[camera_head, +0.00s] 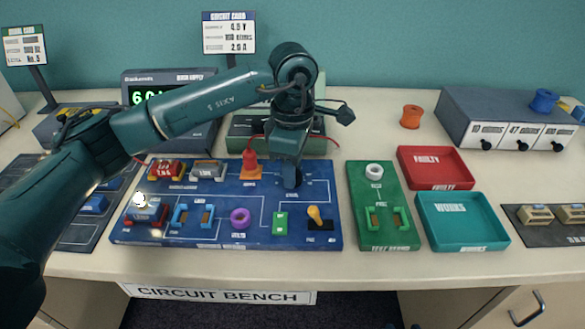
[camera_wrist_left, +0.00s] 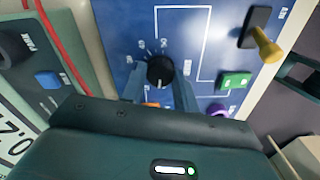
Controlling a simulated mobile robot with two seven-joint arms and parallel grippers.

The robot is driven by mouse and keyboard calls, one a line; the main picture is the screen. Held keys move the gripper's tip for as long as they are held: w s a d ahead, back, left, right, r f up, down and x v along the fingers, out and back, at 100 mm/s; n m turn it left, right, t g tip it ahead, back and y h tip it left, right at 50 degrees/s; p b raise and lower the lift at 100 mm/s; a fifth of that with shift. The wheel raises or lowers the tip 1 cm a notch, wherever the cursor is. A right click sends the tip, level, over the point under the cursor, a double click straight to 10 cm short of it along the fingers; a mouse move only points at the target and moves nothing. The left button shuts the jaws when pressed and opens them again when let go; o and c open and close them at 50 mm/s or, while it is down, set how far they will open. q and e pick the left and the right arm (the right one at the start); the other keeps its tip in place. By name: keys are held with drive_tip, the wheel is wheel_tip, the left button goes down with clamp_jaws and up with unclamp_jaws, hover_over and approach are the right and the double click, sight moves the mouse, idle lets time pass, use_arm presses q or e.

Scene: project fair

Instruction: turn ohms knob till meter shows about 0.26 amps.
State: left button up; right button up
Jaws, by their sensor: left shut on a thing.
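The black ohms knob (camera_wrist_left: 160,72) sits on the blue circuit board (camera_head: 327,238), with white scale marks around it in the left wrist view. My left gripper (camera_head: 291,182) points down at the board's back right part and is shut on the knob. In the left wrist view its two fingers stand on either side of the knob. A pale meter display (camera_wrist_left: 16,148) at the lower left of that view reads 0.2 and more, the last part cut off. In the head view my arm hides the knob and part of the box behind. My right gripper is not in view.
The green test board (camera_head: 361,236) lies to the right.

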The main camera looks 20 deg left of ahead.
use_arm(q)
drive_tip(key=o, duration=1)
drive_tip(key=shift+r, duration=0.15)
wheel_tip(320, 180, up, 13)
